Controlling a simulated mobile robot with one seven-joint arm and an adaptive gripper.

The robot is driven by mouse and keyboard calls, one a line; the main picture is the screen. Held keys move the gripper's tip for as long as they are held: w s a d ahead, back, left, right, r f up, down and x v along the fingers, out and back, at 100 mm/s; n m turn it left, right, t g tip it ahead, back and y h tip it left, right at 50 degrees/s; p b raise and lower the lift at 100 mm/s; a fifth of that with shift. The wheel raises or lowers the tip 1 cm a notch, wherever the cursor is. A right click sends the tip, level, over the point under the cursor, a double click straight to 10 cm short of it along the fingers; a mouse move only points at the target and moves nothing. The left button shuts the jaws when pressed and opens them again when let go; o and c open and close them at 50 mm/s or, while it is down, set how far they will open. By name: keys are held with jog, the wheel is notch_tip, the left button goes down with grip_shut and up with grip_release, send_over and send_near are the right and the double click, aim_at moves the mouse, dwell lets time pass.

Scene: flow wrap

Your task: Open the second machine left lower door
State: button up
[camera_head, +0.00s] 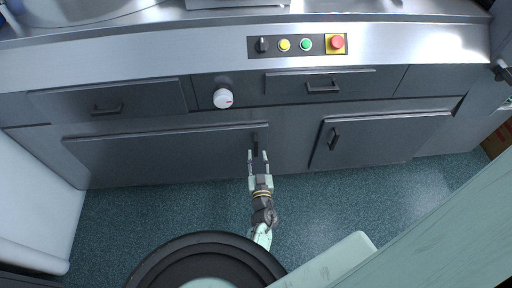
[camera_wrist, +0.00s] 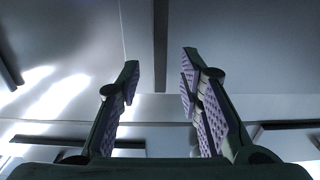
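The lower left door (camera_head: 160,158) is a wide dark grey panel in the machine's front and looks closed. Its dark upright handle (camera_head: 255,141) is near the door's right edge. My gripper (camera_head: 257,155) is at this handle, with its fingers pointing at the door. In the wrist view, the handle (camera_wrist: 161,40) appears as a dark bar between the two spread fingers, with a gap on each side. The fingers are open and hold nothing. How far the fingertips reach past the bar is hard to tell.
A lower right door (camera_head: 390,140) with its own handle (camera_head: 334,138) is to the right. Above are drawers, a white knob (camera_head: 223,98) and a button panel (camera_head: 297,45) with a red stop button. A white cabinet (camera_head: 35,190) stands at the left. Blue-green floor (camera_head: 340,195) is clear in front.

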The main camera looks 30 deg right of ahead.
aim_at(256, 148)
jog(key=b+x, duration=0.2)
jog(key=x, duration=0.2)
jog(key=shift+w+d+f, duration=0.1)
jog(key=shift+w+f, duration=0.05)
jog(key=shift+w+d, duration=0.25)
jog(key=shift+w, duration=0.35)
jog(key=shift+c, duration=0.4)
grip_shut()
